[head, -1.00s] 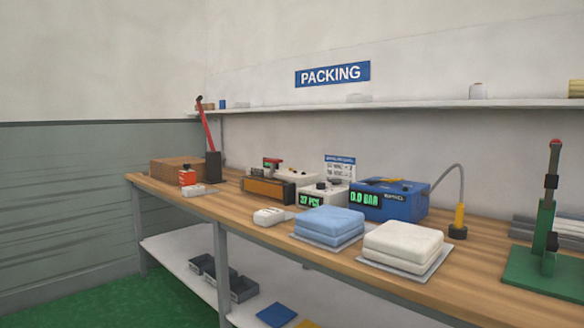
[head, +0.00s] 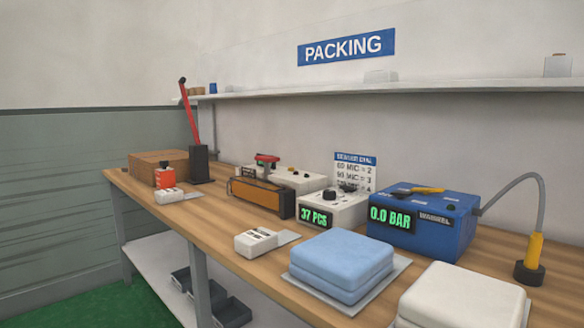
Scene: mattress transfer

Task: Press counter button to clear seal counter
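The seal counter (head: 316,217) shows "37 PCS" in green on a dark display. It is on the front of a white box (head: 347,208) with a dark knob on top, at the middle of the bench. I cannot make out a separate counter button; it may be too small to tell. An orange and black sealer (head: 262,196) stands just left of the counter. Neither of my grippers is in the head view.
A blue vacuum unit (head: 425,222) reading "0.0 BAR" stands right of the counter. A blue folded mattress (head: 340,262) and a white one (head: 462,298) lie in front on the wooden bench (head: 215,228). A small white device (head: 256,241) sits left of them.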

